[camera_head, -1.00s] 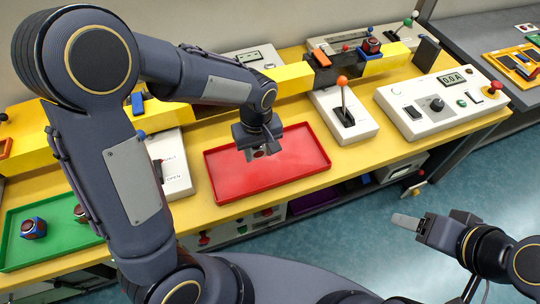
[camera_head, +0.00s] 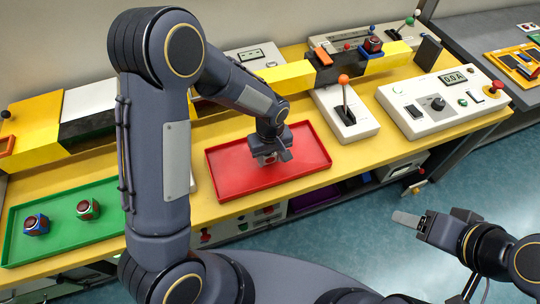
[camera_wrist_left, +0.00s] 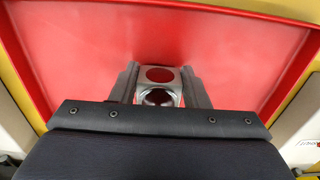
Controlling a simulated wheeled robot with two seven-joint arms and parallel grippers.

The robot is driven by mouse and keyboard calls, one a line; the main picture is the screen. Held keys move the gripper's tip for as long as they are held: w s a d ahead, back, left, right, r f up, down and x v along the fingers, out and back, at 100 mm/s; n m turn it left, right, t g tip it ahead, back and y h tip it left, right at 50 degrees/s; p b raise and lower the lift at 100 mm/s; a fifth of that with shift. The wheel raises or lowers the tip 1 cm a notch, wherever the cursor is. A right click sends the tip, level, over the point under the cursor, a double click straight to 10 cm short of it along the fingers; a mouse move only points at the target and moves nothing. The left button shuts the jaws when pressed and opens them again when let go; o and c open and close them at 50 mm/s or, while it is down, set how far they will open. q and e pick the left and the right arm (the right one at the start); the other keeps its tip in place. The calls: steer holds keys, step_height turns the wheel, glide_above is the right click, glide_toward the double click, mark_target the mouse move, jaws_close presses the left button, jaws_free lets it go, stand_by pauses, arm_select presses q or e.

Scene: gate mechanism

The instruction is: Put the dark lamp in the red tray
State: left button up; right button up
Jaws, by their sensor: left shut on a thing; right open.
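My left gripper (camera_head: 268,157) points down over the red tray (camera_head: 232,183). It is shut on a lamp with a grey frame and dark red round faces (camera_wrist_left: 160,75). In the left wrist view the lamp sits between the two fingers, with the red tray floor (camera_wrist_left: 80,60) behind it. The lamp is inside the tray's outline; I cannot tell whether it touches the floor. In the head view the gripper mostly hides it.
A lever box (camera_head: 345,115) and a control panel (camera_head: 440,104) stand right of the red tray. A yellow beam (camera_head: 285,75) runs behind.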

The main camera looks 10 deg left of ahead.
mark_target(270, 156)
arm_select(q)
steer(key=o, duration=1.1)
steer(key=shift+r+p, duration=0.3)
steer(key=shift+p, duration=0.1)
step_height(270, 156, up, 10)
steer(key=s+a+r+m+t+h, duration=0.2)
steer(key=s+a+r+h, duration=0.1)
steer(key=s+a+r, duration=0.5)
steer(key=s+m+t, duration=0.1)
steer(key=s, duration=0.3)
steer(key=s+m+t, duration=0.1)
steer(key=s, duration=0.3)
steer(key=s+a+r+m+t, duration=0.1)
steer(key=s, duration=0.3)
steer(key=shift+s+t+h+b, duration=0.15)
steer(key=shift+t+h+b, duration=0.15)
steer(key=shift+h+b, duration=0.1)
